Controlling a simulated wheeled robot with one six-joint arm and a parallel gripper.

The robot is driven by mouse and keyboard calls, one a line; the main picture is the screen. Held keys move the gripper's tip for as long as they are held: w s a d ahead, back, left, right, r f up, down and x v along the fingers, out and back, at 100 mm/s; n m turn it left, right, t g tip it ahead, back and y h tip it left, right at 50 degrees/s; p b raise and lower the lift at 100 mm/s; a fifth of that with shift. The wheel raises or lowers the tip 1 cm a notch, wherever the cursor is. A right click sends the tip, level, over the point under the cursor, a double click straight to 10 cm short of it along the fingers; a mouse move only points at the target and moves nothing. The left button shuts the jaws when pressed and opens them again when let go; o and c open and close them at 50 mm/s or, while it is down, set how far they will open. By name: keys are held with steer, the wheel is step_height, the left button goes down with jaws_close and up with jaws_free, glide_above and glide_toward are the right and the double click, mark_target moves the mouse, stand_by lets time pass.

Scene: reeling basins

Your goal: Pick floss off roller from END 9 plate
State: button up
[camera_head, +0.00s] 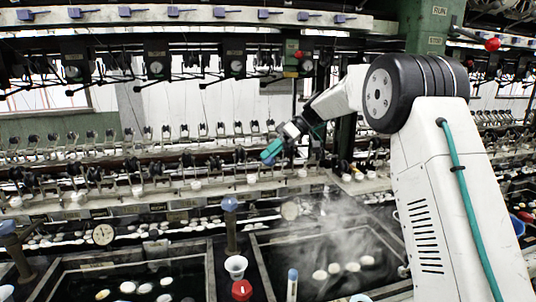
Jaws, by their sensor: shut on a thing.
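My gripper (271,153) has teal fingertips and reaches in from the right, in front of the row of rollers on the reeling frame. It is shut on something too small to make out. The roller row (190,165) runs across the middle of the view, with small pale rounds along its front ledge. Several small label plates sit along this frame, but their lettering is too small to read, so I cannot tell which is END 9. I cannot make out floss on any roller.
Below stand dark water basins with pale cocoons (352,267), the right one steaming (335,225). A white cup (236,266), a red-capped jar (242,290) and a blue-topped post (230,222) stand between the basins. A green column (432,30) rises behind my arm.

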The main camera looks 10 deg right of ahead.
steer(key=shift+a+f, duration=0.15)
steer(key=shift+a, duration=0.75)
steer(key=shift+d, duration=0.2)
steer(key=shift+d+f, duration=0.1)
steer(key=shift+d, duration=0.6)
steer(key=shift+a, duration=0.15)
steer(key=shift+a, duration=0.75)
steer(key=s+r, duration=0.5)
steer(key=s, duration=0.1)
